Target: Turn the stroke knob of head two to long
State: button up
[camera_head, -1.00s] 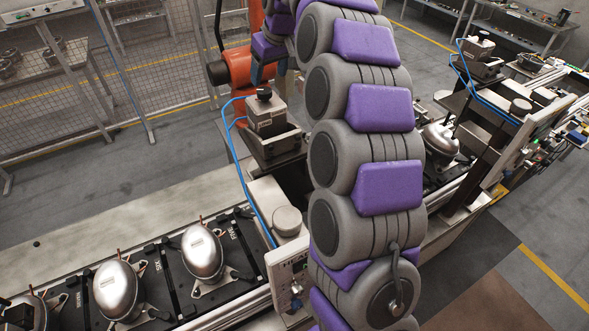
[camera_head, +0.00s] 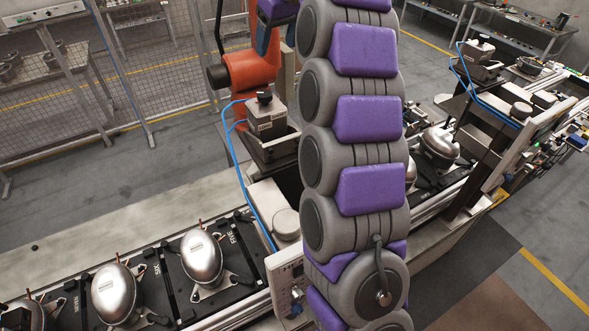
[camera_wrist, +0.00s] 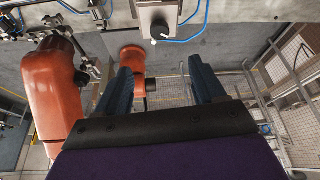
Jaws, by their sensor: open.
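The near head station has a pale front panel (camera_head: 284,277) with small knobs and a partly hidden label. My arm covers the panel's right part, so I cannot read the head number or the knob marks. A grey head unit (camera_head: 267,120) with a black round knob (camera_head: 264,97) on top stands behind it. In the wrist view, a black knob (camera_wrist: 160,31) on a grey box lies beyond my fingertips. My gripper (camera_wrist: 162,72) is open and empty, its two dark blue fingers apart and not touching the knob. In the head view, a dark blue finger shows near the top.
Several silver compressors (camera_head: 202,257) sit on dark pallets along the conveyor at lower left. Blue hoses (camera_head: 231,160) run beside the head unit. An orange robot arm (camera_head: 250,72) stands behind it. A second head station (camera_head: 480,65) is at right. Mesh fencing (camera_head: 185,60) stands at the back.

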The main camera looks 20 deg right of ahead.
jog(key=s+a+f+g, duration=0.1)
jog(key=s+f, duration=0.3)
jog(key=s, duration=0.4)
jog(key=s+a+f+m+g, duration=0.1)
jog(key=s+f, duration=0.4)
jog(key=s, duration=0.3)
jog(key=s+a+f+g, duration=0.2)
jog(key=s+f, duration=0.2)
jog(key=s, duration=0.5)
jog(key=shift+f+m+h, duration=0.25)
jog(key=shift+m+h, duration=0.15)
jog(key=shift+a, duration=0.1)
